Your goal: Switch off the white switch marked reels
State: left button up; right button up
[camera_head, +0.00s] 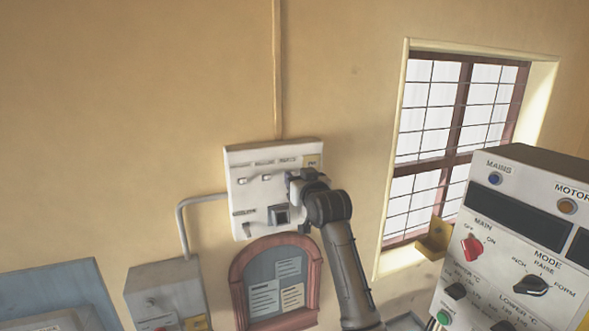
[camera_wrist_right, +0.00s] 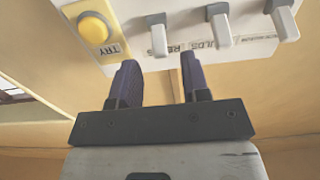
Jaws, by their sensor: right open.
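A white switch panel (camera_head: 243,210) is on the wall, with a row of small white switches near its top. My right gripper (camera_head: 296,178) is at the panel's right side in the head view and hides the switch there. In the right wrist view the panel shows upside down. My right gripper (camera_wrist_right: 158,82) is open and empty, its two dark fingers pointing at the panel. The white switch nearest the yellow button (camera_wrist_right: 158,36) lies beyond the gap between the fingertips, apart from them. Its label, starting "RE", is partly hidden by a finger. The left gripper is out of view.
A yellow button marked TRY (camera_wrist_right: 94,29) is beside that switch. Two more white switches (camera_wrist_right: 220,26) (camera_wrist_right: 284,20) are on its other side. A red-framed notice board (camera_head: 240,283) is below the panel. A control console (camera_head: 500,235) stands at the right, by the window.

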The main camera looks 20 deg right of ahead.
jog(key=shift+w+p, duration=0.45)
jog(key=shift+w, duration=0.85)
